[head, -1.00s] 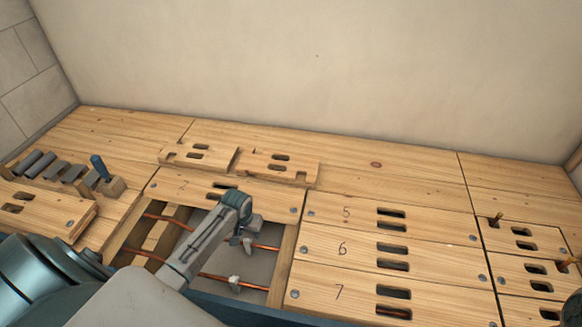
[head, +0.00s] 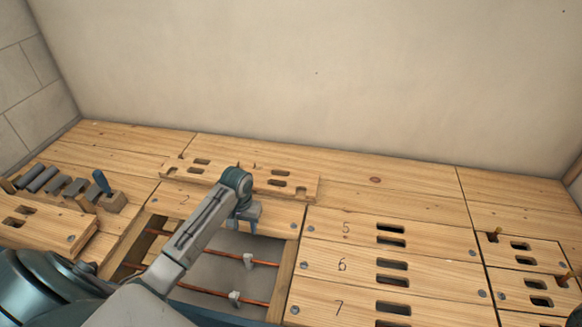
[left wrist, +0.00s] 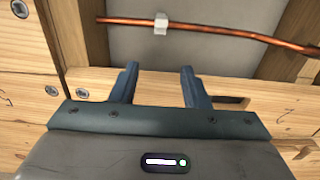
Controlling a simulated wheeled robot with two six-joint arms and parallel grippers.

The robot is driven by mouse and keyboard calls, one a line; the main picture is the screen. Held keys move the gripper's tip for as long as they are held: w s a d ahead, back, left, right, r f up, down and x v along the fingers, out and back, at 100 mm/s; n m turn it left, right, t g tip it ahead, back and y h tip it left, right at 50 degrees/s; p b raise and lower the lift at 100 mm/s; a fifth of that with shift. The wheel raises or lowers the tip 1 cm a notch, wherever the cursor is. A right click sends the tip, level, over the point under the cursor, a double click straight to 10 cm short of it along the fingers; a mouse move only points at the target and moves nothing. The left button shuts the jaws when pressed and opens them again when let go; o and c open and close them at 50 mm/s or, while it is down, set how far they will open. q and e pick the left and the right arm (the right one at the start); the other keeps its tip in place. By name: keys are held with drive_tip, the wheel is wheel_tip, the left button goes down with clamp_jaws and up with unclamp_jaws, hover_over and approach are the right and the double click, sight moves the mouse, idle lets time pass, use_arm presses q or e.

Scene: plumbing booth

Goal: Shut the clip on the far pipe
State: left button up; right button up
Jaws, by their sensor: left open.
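Two copper pipes cross the opening in the bench. The far pipe (head: 268,264) carries a pale clip (head: 248,260). The near pipe (head: 256,301) carries another pale clip (head: 235,297). My left gripper (head: 244,226) is open and empty, above the far edge of the opening, beyond the far clip and apart from it. In the left wrist view its two fingers (left wrist: 158,76) are spread. A copper pipe (left wrist: 230,34) with a white clip (left wrist: 161,23) lies ahead of them, likely the far one. I cannot tell whether the clip is shut. My right gripper is not in view.
Wooden boards with slots surround the opening, with board 6 (head: 325,264) to the right. Loose slotted boards (head: 275,180) lie at the back. Grey pieces and a blue-handled tool (head: 102,182) stand at the left. A plain wall (head: 330,80) rises behind.

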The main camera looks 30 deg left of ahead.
use_arm(q)
drive_tip(key=w+d+r+m+t+p, duration=0.1)
drive_tip(key=w+d+r+t, duration=0.2)
drive_tip(key=r, duration=0.3)
drive_tip(key=w+d+r+m+t+p, duration=0.1)
drive_tip(key=w+d+r+t, duration=0.2)
drive_tip(key=r+t, duration=0.3)
drive_tip(key=w+d+r+m+t+h+p, duration=0.1)
drive_tip(key=w+d+r+t, duration=0.2)
drive_tip(key=d+r+t, duration=0.1)
drive_tip(key=shift+w+d+r+t, duration=0.4)
drive_tip(key=shift+d+r, duration=0.05)
drive_tip(key=shift+r, duration=0.7)
